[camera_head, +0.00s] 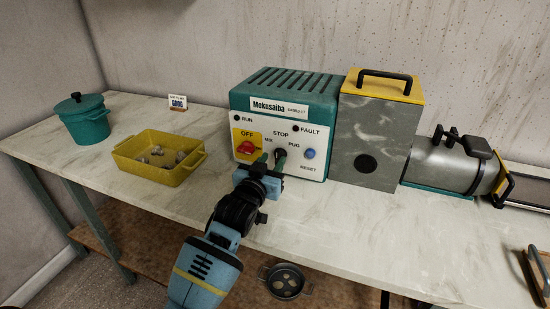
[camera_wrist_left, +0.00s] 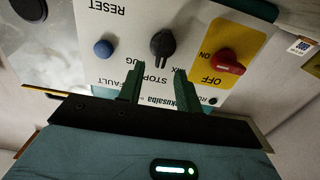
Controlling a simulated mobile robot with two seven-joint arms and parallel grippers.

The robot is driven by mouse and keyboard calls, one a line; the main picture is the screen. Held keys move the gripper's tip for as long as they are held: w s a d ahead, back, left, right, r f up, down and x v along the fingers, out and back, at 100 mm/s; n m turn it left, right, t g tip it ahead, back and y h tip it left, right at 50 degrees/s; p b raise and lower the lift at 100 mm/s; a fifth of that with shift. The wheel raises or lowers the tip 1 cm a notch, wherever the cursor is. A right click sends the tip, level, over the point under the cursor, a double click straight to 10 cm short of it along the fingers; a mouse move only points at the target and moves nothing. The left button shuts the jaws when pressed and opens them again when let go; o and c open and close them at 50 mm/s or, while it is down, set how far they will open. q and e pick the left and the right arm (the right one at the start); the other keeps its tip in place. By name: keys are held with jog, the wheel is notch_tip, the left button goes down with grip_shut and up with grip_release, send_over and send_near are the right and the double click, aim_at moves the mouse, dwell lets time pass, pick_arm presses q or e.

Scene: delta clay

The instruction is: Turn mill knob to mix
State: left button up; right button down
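The mill's control box (camera_head: 285,97) is teal with a white front panel. My left gripper (camera_head: 271,160) is in front of the panel at the knob. In the left wrist view its two teal fingers (camera_wrist_left: 158,82) stand apart, with the knob just beyond and between their tips, and nothing is held. In the head view the fingers partly hide the knob. My right gripper is not in view.
A red switch (camera_wrist_left: 229,62) on a yellow plate and a blue reset button (camera_wrist_left: 103,48) flank the knob. A yellow tray (camera_head: 150,172) and a teal pot (camera_head: 84,124) stand left. A grey mill housing (camera_head: 366,135) and barrel (camera_head: 440,165) stand right.

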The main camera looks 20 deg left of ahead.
aim_at(279, 157)
pick_arm(q)
jog(key=shift+w, duration=1.35)
grip_shut()
